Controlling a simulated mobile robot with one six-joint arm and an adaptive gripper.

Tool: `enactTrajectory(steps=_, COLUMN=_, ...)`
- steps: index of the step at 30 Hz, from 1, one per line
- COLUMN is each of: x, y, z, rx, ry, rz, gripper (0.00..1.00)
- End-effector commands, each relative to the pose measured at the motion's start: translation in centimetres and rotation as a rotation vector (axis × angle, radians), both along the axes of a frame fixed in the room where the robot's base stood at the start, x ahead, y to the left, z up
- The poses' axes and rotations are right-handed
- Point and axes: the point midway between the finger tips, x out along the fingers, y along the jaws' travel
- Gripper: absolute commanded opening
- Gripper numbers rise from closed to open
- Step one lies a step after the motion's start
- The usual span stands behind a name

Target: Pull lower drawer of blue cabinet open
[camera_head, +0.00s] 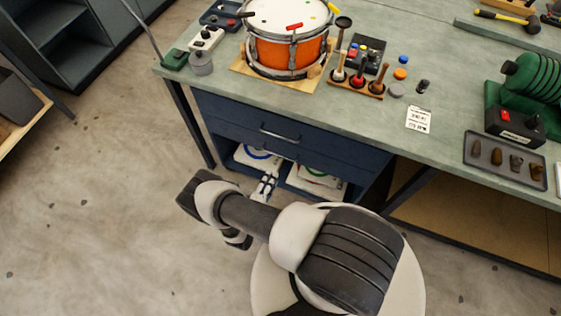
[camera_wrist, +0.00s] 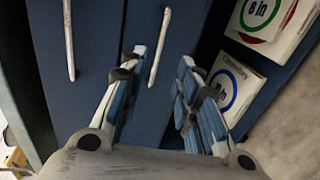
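The blue cabinet (camera_head: 225,128) stands under the bench. Its upper drawer (camera_head: 235,121) and lower drawer (camera_head: 322,163) look shut. In the wrist view the upper drawer's handle (camera_wrist: 68,40) is a pale bar at left. The lower drawer's handle (camera_wrist: 161,42) is a parallel bar nearer the middle. My gripper (camera_wrist: 162,64) is open and empty, with one fingertip on each side of the lower handle in the picture. I cannot tell if it touches the handle. In the head view my gripper (camera_head: 269,178) is in front of the cabinet's lower part.
Below the drawers, an open shelf holds white packages with coloured rings (camera_head: 318,177); they also show in the wrist view (camera_wrist: 235,88). The bench top (camera_head: 400,75) above carries a drum (camera_head: 287,52) and tools. Bare floor (camera_head: 95,210) lies free to the left.

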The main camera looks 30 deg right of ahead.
Motion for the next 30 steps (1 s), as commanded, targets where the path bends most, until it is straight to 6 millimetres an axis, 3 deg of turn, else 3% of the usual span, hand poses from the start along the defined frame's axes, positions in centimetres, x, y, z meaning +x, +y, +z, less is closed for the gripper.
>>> enactTrajectory(steps=9, x=4.0, y=-5.4, z=-1.6, rx=0.001, ry=-0.001, rz=-0.007, gripper=0.3)
enactTrajectory(steps=15, x=5.9, y=-7.6, z=-2.1, rx=0.001, ry=-0.001, rz=-0.003, gripper=0.3)
enactTrajectory(steps=30, x=6.7, y=-8.5, z=-2.2, rx=0.0, ry=0.0, rz=0.0, gripper=0.28)
